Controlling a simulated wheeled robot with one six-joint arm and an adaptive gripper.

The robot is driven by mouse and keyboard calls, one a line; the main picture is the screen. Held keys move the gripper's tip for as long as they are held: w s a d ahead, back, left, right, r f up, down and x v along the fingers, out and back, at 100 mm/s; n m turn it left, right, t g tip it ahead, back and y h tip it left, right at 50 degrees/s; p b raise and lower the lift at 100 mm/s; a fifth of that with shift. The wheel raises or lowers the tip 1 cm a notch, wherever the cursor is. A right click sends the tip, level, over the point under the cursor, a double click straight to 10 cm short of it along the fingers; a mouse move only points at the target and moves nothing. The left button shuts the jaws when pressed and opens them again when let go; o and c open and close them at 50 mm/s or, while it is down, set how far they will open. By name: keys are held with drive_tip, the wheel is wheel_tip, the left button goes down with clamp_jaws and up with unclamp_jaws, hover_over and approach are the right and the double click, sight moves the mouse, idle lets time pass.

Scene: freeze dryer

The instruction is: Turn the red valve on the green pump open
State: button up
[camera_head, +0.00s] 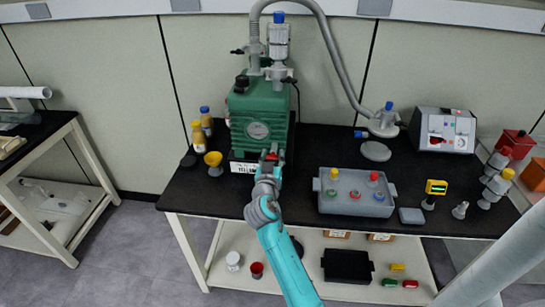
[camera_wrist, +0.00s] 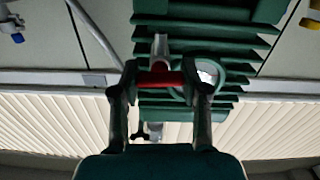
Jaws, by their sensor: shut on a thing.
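The green pump (camera_head: 258,118) stands on the black bench top, with a grey hose rising from its top. In the wrist view its ribbed green body (camera_wrist: 210,35) fills the upper middle. The red valve (camera_head: 271,156) is at the pump's front, low down. In the wrist view the red valve handle (camera_wrist: 161,78) lies crosswise between my two fingers. My gripper (camera_head: 268,168) is at the pump's front and is shut on the red valve; in the wrist view the gripper's fingers (camera_wrist: 161,82) are at both ends of the handle. The gripper partly hides the valve in the head view.
A grey tray (camera_head: 340,204) with coloured pieces is to the right. The bench's front edge (camera_head: 215,209) lies under my arm.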

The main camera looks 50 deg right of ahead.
drive_tip(key=n, duration=0.3)
drive_tip(key=shift+n, duration=0.4)
drive_tip(key=shift+w+a+f+n, duration=0.1)
drive_tip(key=shift+n, duration=1.9)
drive_tip(key=o, duration=1.2)
drive_tip(key=shift+c, duration=0.2)
drive_tip(key=v, duration=1.2)
